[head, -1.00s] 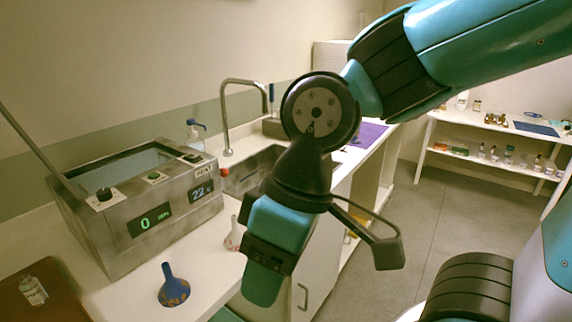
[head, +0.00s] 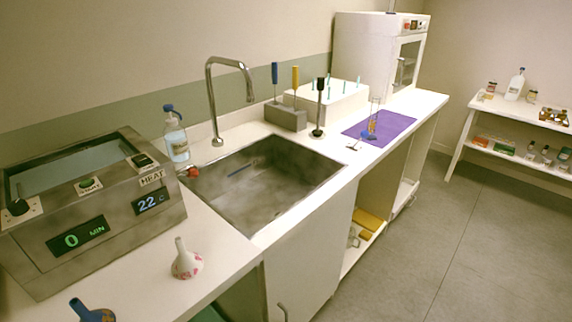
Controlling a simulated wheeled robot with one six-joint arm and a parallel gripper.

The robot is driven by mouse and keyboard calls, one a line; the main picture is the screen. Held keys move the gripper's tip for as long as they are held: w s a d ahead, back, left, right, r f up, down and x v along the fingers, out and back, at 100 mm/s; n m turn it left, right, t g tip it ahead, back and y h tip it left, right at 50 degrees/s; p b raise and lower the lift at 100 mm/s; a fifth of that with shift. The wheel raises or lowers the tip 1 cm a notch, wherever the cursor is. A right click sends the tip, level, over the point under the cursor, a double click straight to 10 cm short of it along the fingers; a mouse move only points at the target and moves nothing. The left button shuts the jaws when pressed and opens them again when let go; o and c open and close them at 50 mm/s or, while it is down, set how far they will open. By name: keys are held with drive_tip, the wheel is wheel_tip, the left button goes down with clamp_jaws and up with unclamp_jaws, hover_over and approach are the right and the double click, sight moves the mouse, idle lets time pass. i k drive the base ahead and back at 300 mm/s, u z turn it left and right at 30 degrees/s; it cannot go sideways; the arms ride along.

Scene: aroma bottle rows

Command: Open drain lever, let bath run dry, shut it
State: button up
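The metal bath (head: 125,222) stands on the counter at the left, with an open top and displays reading 0 MIN and 22 C. Its inside looks grey-blue; I cannot tell the water level. A small red-ended lever (head: 192,171) sticks out at the bath's right side, beside the sink; it is too small to tell whether it is open or shut. My gripper is not in view.
The empty-looking sink (head: 262,190) with a tall faucet (head: 212,100) lies right of the bath. A blue-capped bottle (head: 176,140) stands behind the lever. Floor at right is clear.

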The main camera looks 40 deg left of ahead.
sight(192, 173)
drive_tip(key=z, duration=0.2)
drive_tip(key=i, duration=3.2)
drive_tip(key=u, duration=4)
